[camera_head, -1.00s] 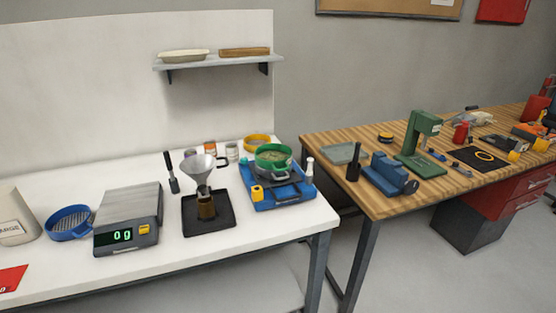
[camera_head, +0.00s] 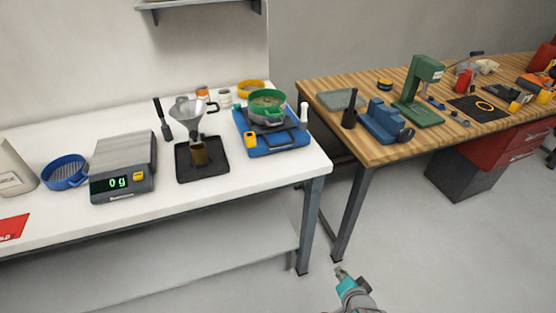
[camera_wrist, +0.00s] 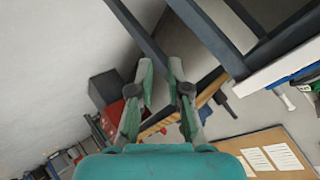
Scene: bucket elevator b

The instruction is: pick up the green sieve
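The green sieve (camera_head: 267,96) sits on top of a blue shaker-like machine (camera_head: 254,145) near the right end of the white bench, in the head view. Pale material shows inside the sieve. My gripper (camera_head: 340,270) is at the bottom of the head view, low over the floor in front of the bench, well apart from the sieve. In the wrist view my gripper (camera_wrist: 161,66) has its two fingers apart with nothing between them. The sieve cannot be made out in the wrist view.
A yellow sieve (camera_head: 251,87) stands behind the green one, and a white bottle (camera_head: 303,116) stands to its right. A funnel stand (camera_head: 203,172), a scale (camera_head: 124,160) and a blue sieve (camera_head: 65,174) are to the left. A wooden bench (camera_head: 322,110) is at the right.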

